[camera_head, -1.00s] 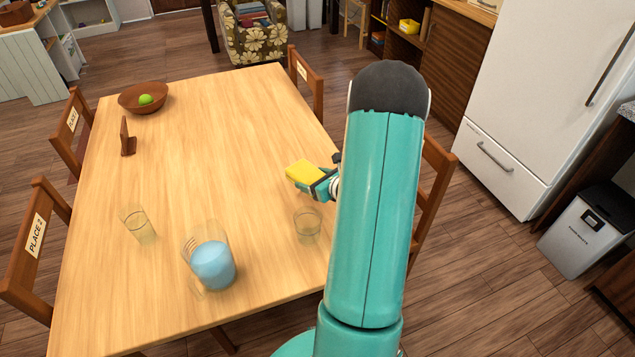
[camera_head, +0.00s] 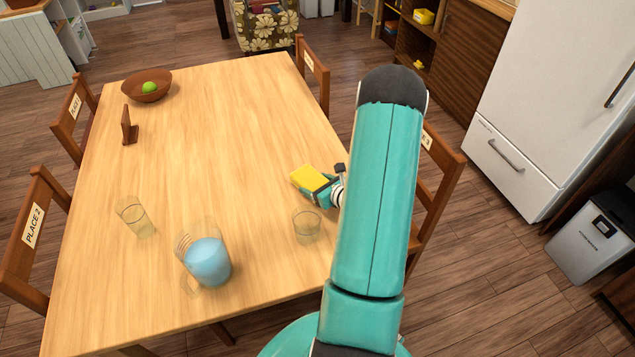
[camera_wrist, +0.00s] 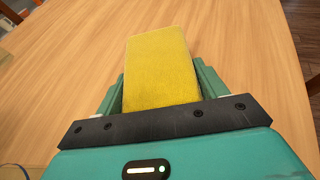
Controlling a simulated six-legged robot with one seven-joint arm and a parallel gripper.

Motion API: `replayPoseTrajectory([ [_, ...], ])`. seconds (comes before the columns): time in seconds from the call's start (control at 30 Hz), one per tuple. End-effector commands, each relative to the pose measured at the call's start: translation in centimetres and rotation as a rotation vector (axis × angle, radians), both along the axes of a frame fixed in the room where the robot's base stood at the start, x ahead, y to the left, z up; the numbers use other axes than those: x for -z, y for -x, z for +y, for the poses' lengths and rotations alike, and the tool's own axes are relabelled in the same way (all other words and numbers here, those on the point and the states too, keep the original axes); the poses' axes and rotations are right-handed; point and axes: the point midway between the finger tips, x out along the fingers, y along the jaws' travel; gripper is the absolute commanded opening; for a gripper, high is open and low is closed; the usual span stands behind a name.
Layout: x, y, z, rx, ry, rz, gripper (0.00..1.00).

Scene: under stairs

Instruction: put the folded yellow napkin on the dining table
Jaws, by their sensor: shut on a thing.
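The folded yellow napkin (camera_head: 312,178) is a small flat block. My gripper (camera_head: 318,187) is shut on it, over the right part of the dining table (camera_head: 215,130). In the wrist view the napkin (camera_wrist: 160,68) sticks out between the two teal fingers (camera_wrist: 160,95), with the wooden tabletop (camera_wrist: 60,80) behind it. I cannot tell whether the napkin touches the table or hangs just above it.
On the table stand a glass (camera_head: 137,216), a jug of blue liquid (camera_head: 207,260), another glass (camera_head: 307,226), a brown stand (camera_head: 129,128) and a wooden bowl (camera_head: 146,88) with a green ball. Chairs surround it. The table's middle is clear.

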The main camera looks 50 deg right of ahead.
Motion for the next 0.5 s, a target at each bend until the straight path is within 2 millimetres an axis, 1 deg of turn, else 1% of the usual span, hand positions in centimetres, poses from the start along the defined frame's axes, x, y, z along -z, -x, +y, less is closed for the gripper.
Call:
replayPoseTrajectory([
  [0.17,-0.04,0.05,-0.03,0.002,0.001,0.0,0.3],
  [0.3,0.34,0.05,-0.03,0.002,0.0,0.0,0.3],
  [0.33,0.37,0.05,-0.04,0.002,0.001,0.0,0.73],
  [0.43,0.32,0.02,-0.08,0.002,0.001,0.0,0.93],
  [0.5,0.32,0.0,-0.1,0.001,0.0,0.0,0.93],
])
